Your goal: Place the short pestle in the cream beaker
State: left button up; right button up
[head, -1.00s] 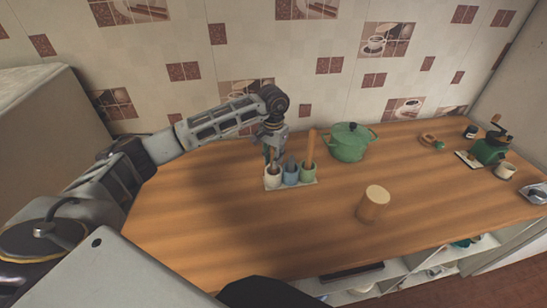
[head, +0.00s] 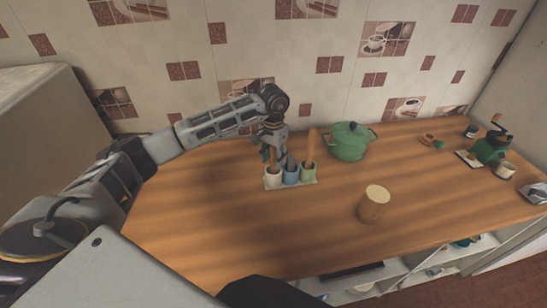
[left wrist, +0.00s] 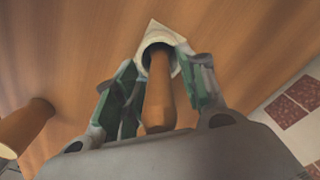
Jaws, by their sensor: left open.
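The cream beaker (head: 272,181) stands at the left end of a row of three on a pale tray. A short brown wooden pestle (left wrist: 160,92) stands in it, its lower end inside the rim. In the left wrist view the cream beaker (left wrist: 150,47) shows beyond the pestle. My left gripper (head: 271,153) is above the beaker, open, with its green-padded fingers on either side of the pestle and gaps showing. My right gripper is not in view.
The blue beaker (head: 291,177) holds a grey pestle; the green beaker (head: 309,174) holds a tall wooden one. All share the tray (head: 300,185). A green pot (head: 348,145) stands behind right. A wooden cylinder (head: 372,208) stands in front. The front left counter is clear.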

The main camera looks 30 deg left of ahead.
pick_arm(q)
jog(key=shift+r, duration=0.75)
notch_tip(320, 180, up, 9)
jog(key=shift+f+b, duration=0.1)
jog(key=shift+b, duration=1.1)
jog(key=shift+r, duration=0.9)
